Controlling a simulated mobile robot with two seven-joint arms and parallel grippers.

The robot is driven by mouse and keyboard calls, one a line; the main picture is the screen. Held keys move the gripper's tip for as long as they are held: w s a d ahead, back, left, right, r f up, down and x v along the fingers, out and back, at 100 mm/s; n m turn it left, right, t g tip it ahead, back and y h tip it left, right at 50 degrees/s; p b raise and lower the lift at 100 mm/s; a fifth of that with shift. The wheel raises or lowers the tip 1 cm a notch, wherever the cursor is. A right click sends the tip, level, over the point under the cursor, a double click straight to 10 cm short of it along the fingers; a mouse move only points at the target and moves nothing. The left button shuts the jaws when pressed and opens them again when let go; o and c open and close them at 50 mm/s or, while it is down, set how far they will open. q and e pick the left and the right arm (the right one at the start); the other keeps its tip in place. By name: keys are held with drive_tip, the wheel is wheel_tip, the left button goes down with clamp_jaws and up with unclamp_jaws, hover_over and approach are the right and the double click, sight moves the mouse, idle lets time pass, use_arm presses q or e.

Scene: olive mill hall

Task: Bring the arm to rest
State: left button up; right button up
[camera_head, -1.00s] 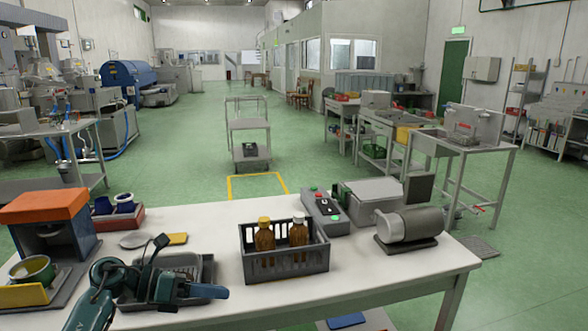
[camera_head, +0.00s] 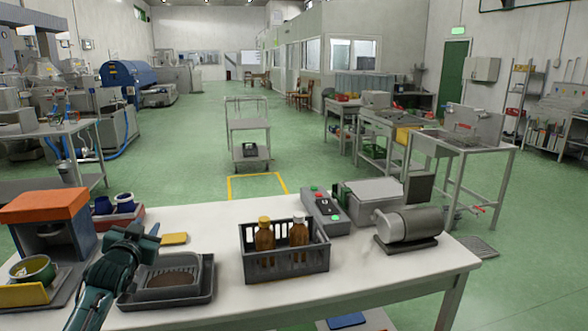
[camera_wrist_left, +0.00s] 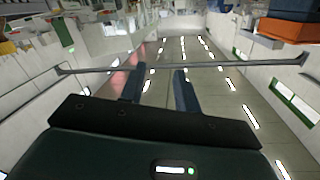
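My left arm comes in from the lower left of the head view, in front of the table's left part. Its gripper (camera_head: 142,232) is raised above the tabletop, pointing up and away, between the orange-topped machine and the dark tray. In the left wrist view the two fingers of the gripper (camera_wrist_left: 159,88) stand apart with nothing between them. That view looks out over the hall, tilted upside down, with strip lights showing. My right gripper is in neither view.
The white table (camera_head: 360,270) bears an orange-topped machine (camera_head: 45,205), a dark tray (camera_head: 205,290), a grey crate (camera_head: 285,263) with two brown bottles, a control box (camera_head: 325,210) and a grey motor-like device (camera_head: 408,228). The tabletop's right front is clear.

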use_arm(q)
drive_tip(key=shift+m+g+h, duration=0.4)
drive_tip(key=shift+g+h, duration=0.2)
drive_tip(key=shift+h, duration=0.3)
drive_tip(key=s+d+f, duration=0.2)
drive_tip(key=f, duration=0.1)
drive_tip(key=s+d+f, duration=0.1)
drive_tip(key=s+f, duration=0.1)
drive_tip(key=f, duration=0.2)
drive_tip(key=s+d+f, duration=0.2)
drive_tip(key=f, duration=0.1)
drive_tip(key=shift+d+f, duration=0.15)
drive_tip(key=shift+d, duration=0.15)
drive_tip(key=s+d+f+g+h, duration=0.1)
drive_tip(key=s+d+f+g, duration=0.1)
drive_tip(key=s+d+f, duration=0.6)
drive_tip(key=s+d+f+g+h, duration=0.1)
drive_tip(key=s+d+f+h, duration=0.15)
drive_tip(key=s+f, duration=0.65)
drive_tip(key=s+d+g, duration=0.1)
drive_tip(key=s+d, duration=0.1)
drive_tip(key=s, duration=0.6)
drive_tip(key=s+d+r+g, duration=0.1)
drive_tip(key=s+d, duration=0.2)
drive_tip(key=s, duration=0.5)
drive_tip(key=shift+s+d, duration=0.2)
drive_tip(key=shift+s, duration=0.05)
